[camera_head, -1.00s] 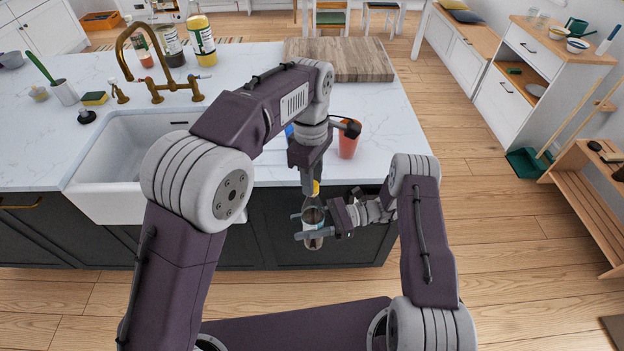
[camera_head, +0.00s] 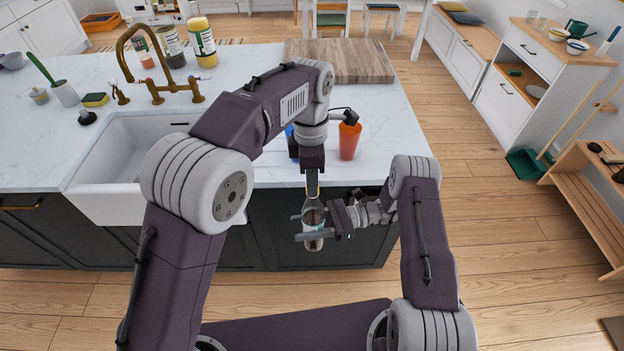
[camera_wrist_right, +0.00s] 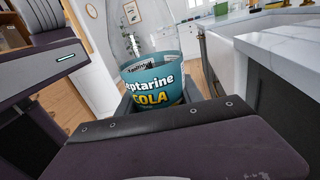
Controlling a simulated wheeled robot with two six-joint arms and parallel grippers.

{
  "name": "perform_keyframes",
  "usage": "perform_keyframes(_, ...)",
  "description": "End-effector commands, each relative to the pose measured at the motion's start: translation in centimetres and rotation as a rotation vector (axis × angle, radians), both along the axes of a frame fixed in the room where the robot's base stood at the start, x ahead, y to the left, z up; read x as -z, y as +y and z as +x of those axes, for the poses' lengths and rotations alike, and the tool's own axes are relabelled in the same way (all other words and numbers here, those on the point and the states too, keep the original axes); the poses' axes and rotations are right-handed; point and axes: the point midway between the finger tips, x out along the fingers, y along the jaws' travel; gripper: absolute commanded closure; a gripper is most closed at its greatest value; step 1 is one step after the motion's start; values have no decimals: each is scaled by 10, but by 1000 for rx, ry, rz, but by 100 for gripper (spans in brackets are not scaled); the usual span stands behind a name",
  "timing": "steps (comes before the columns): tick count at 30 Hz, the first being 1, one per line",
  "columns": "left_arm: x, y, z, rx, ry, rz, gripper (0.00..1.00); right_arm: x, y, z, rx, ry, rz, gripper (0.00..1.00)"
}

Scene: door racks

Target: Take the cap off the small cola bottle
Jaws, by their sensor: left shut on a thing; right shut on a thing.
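The small cola bottle (camera_head: 313,219) is clear with a teal label and stands upright in front of the counter, clear of the floor. In the right wrist view, its label (camera_wrist_right: 155,88) reads COLA. My right gripper (camera_head: 309,227) is shut around the bottle's body from the right. My left gripper (camera_head: 312,190) points down from above and is shut at the bottle's top, on the yellow cap (camera_head: 317,189). The fingers mostly hide the cap. I cannot tell whether the cap is loose from the neck.
The counter (camera_head: 375,125) is behind the bottle. A sink (camera_head: 128,150) lies to the left.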

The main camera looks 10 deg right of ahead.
Motion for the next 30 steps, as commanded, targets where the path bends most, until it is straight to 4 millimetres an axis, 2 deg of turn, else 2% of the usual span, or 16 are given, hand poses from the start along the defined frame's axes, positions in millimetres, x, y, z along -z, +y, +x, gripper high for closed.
perform_keyframes(15,-18,0,1,0,0,0,100,0,0,0,0,-1,1,100)
perform_keyframes(25,-20,0,1,0,0,0,100,0,0,0,0,0,1,100)
perform_keyframes(30,-42,0,3,0,-3,-2,100,0,0,0,0,-1,1,100)
